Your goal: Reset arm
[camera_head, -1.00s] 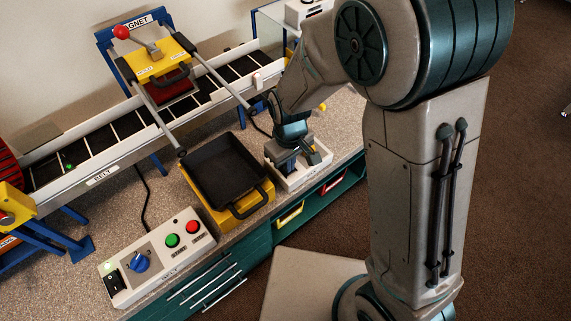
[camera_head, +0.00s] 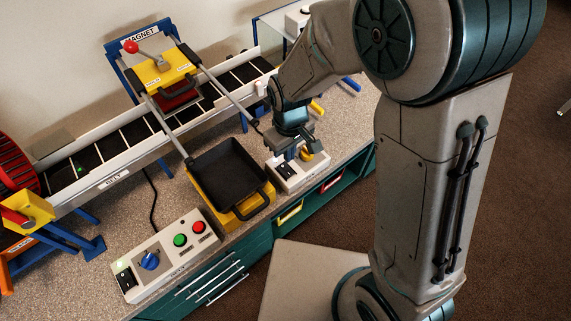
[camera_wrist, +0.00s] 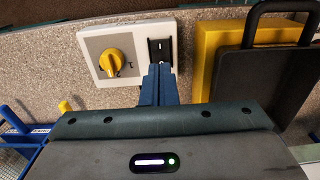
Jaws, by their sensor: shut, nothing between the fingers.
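My gripper (camera_head: 291,152) is shut and empty, pointing down over a small white control box (camera_head: 297,181) on the bench. In the wrist view, the closed blue fingertips (camera_wrist: 161,72) are in front of the black rocker switch (camera_wrist: 160,52) on that box. Whether they touch the switch I cannot tell. The box's yellow knob (camera_wrist: 117,61) is left of the fingers in the wrist view and also shows in the head view (camera_head: 307,154).
A black tray in a yellow frame (camera_head: 235,205) stands beside the box. A larger control box (camera_head: 165,252) has a blue knob and green and red buttons. The belt (camera_head: 110,147) and yellow magnet unit (camera_head: 160,75) are behind. Bench drawers (camera_head: 212,280) face the brown floor.

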